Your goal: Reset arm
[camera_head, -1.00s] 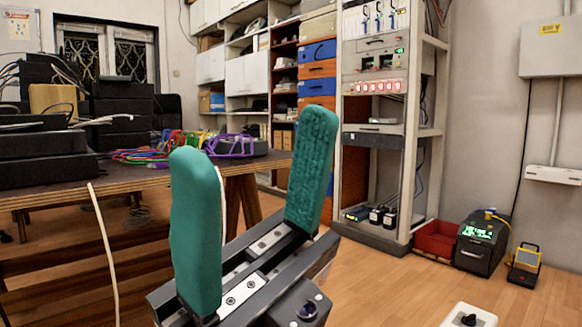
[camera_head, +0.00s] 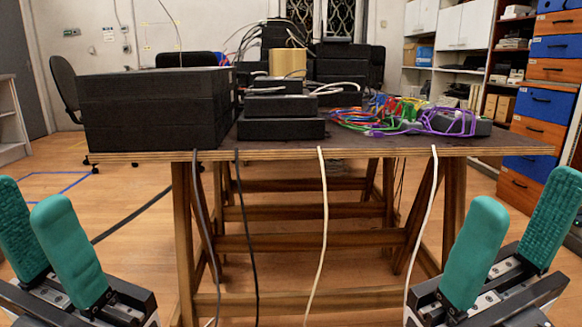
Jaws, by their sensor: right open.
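My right gripper (camera_head: 512,245) is at the lower right, with two green padded fingers standing apart and nothing between them. My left gripper (camera_head: 47,250) is at the lower left, its two green fingers also apart and empty. Both grippers are in front of the table (camera_head: 342,151), below its top, and touch nothing that I can see.
The table carries black boxes (camera_head: 150,112), smaller black devices (camera_head: 281,128), a cardboard box (camera_head: 287,63) and coloured cables (camera_head: 385,118). Several cables (camera_head: 322,220) hang over its front edge. Drawers (camera_head: 540,100) stand at the right. The floor at the left is open.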

